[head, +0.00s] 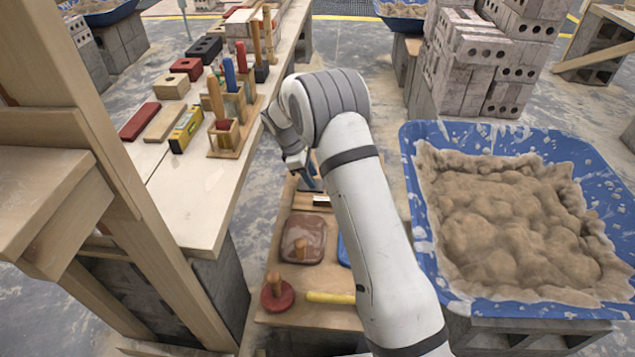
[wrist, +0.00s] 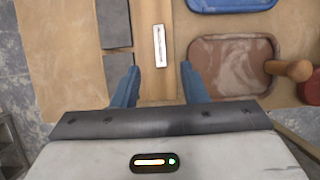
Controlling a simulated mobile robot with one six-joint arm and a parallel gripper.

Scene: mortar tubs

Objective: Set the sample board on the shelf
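My gripper (wrist: 157,85) has two blue fingers spread apart, with a tan wooden strip (wrist: 143,30) in the space between them. A small pale plate with a dark mark (wrist: 159,45) is on this strip. Two grey rectangular pieces (wrist: 117,66) lie along its left side. I cannot tell which of these belong to the sample board. In the head view my gripper (head: 308,178) points down over the low wooden platform (head: 268,318); the arm hides much of what is beneath. A wooden shelf (head: 40,200) stands at the left edge, its visible top bare.
A brown-faced float (head: 303,240) and a red round tool (head: 277,294) lie on the platform, with a yellow-handled tool (head: 330,298) beside them. A blue mortar tub (head: 410,170) stands right. A bench (head: 190,215) with bricks and brushes runs along the left.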

